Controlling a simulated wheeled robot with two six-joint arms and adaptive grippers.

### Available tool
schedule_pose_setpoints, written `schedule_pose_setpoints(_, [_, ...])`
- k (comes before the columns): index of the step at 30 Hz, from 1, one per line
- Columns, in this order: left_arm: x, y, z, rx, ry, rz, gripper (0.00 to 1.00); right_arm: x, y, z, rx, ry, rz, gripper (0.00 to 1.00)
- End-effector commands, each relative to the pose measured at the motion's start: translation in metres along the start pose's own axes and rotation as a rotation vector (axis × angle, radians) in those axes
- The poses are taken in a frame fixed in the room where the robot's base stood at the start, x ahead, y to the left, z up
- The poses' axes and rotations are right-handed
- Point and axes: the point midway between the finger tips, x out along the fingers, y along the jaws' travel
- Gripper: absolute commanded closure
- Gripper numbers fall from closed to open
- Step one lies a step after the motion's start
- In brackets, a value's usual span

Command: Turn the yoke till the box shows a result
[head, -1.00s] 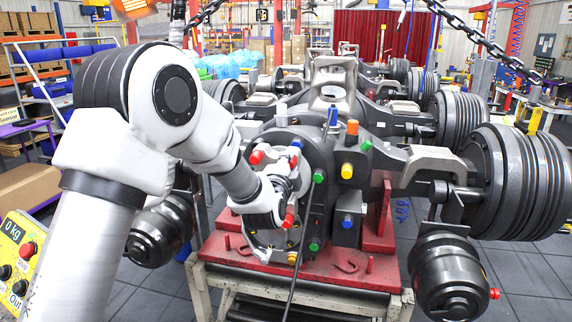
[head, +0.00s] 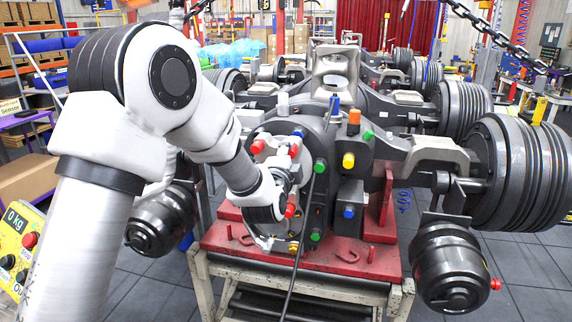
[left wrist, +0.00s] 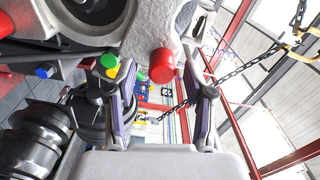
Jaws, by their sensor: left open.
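The yoke (head: 279,166) is a pale metal piece with red caps on the front of the dark axle housing. My left gripper (head: 272,241) is at its lower front, partly hidden by my own wrist. In the left wrist view the two fingers stand apart, with a red cap (left wrist: 162,66) of the rough grey yoke (left wrist: 150,25) between or just beyond their tips. I cannot tell whether they touch it. The yellow box (head: 20,240) at the left edge reads "0 kg" and has red and black knobs. My right gripper is not in view.
The axle rests on a red plate (head: 330,262) on a pale metal stand. Dark round canisters (head: 455,268) hang at both sides. A dark cable runs down in front of the housing. Chains hang above. More axles stand behind. Grey floor is clear at right.

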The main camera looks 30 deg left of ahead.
Motion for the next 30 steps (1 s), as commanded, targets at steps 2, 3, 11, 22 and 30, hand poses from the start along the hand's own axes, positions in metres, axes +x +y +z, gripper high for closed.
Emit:
schedule_pose_setpoints(2, [-0.017, -0.001, 0.000, 0.002, 0.001, 0.001, 0.47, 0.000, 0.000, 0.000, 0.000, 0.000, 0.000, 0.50])
schedule_pose_setpoints(3, [-0.027, -0.001, -0.001, 0.002, 0.001, 0.000, 0.47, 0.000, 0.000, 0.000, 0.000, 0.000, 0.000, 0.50])
schedule_pose_setpoints(11, [-0.089, -0.001, -0.002, 0.003, 0.003, -0.001, 0.47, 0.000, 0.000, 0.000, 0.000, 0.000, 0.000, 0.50])
schedule_pose_setpoints(22, [-0.105, -0.001, -0.001, 0.001, 0.002, -0.003, 0.47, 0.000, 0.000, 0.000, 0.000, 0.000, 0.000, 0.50])
schedule_pose_setpoints(30, [-0.104, 0.001, -0.001, 0.001, 0.002, 0.000, 0.47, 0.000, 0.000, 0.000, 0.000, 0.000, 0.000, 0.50])
